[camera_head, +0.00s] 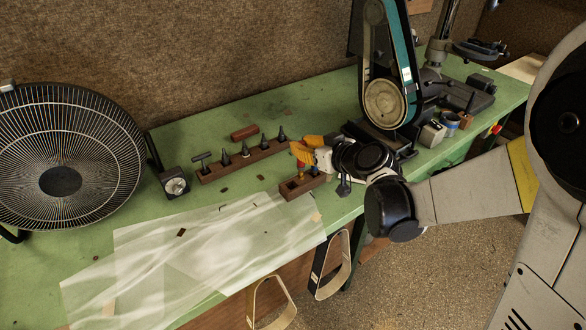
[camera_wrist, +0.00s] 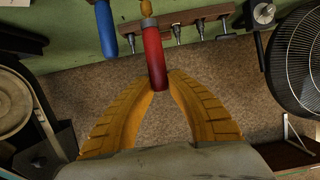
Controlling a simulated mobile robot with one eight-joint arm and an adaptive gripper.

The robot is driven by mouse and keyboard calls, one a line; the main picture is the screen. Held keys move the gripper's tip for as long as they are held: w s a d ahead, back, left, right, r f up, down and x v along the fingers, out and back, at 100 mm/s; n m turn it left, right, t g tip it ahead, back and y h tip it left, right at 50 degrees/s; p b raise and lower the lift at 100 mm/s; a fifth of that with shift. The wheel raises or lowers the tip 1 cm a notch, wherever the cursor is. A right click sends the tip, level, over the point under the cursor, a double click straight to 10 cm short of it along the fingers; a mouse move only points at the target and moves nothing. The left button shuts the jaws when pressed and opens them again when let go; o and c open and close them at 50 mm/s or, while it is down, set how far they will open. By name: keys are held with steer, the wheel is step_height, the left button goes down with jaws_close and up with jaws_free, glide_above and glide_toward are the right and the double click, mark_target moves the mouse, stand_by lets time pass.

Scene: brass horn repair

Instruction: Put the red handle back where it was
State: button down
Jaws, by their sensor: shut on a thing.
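The red handle (camera_wrist: 154,60) shows in the wrist view, between the orange fingertips of my gripper (camera_wrist: 161,84). My gripper is shut on its near end. A tan tip (camera_wrist: 146,8) continues from its far end toward the green bench. A blue handle (camera_wrist: 106,30) is to its left, apart from it. In the head view my gripper (camera_head: 305,149) is above a small dark wooden block (camera_head: 289,190) with openings, near the bench's front edge. Small coloured bits show under the fingers there, but I cannot tell whether the red handle touches the block.
A wooden rack (camera_head: 207,177) with several dark pegs stands left of the block. A small brown block (camera_head: 244,132) lies behind it. A belt sander (camera_head: 386,103) stands close on the right. A large fan (camera_head: 60,150) is at left. A translucent sheet (camera_head: 200,255) covers the front bench.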

mark_target(300, 165)
step_height(300, 165, down, 6)
steer(key=a+b, duration=0.2)
steer(key=shift+w+a+r+b, duration=0.15)
steer(key=shift+a+r+b, duration=0.05)
steer(key=shift+a+b, duration=0.1)
steer(key=shift+f, duration=0.2)
steer(key=c, duration=1.4)
jaws_free()
steer(key=shift+r, duration=0.2)
